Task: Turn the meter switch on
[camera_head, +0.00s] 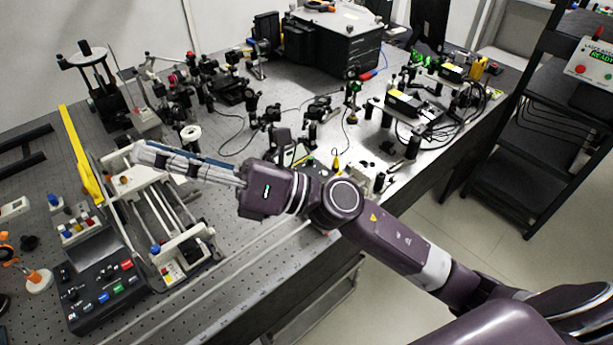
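The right gripper (138,155) reaches in from the right, above a white-ended rail apparatus (185,247) on the left part of the bench. Its long grey fingers lie close together, seen from the side; whether they are parted is not clear. They overlap the apparatus's far end block (122,181) in the picture; contact cannot be told. No switch clearly marked as the meter's can be made out. A black control box (88,312) with coloured buttons and small levers stands at the front left. My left gripper is not in view.
A yellow bar (80,155) lies beside the apparatus. A small unit with coloured knobs (75,232) stands behind the control box. Optical mounts and cables crowd the middle and right of the perforated bench (240,262). A black shelf rack (540,140) stands at right.

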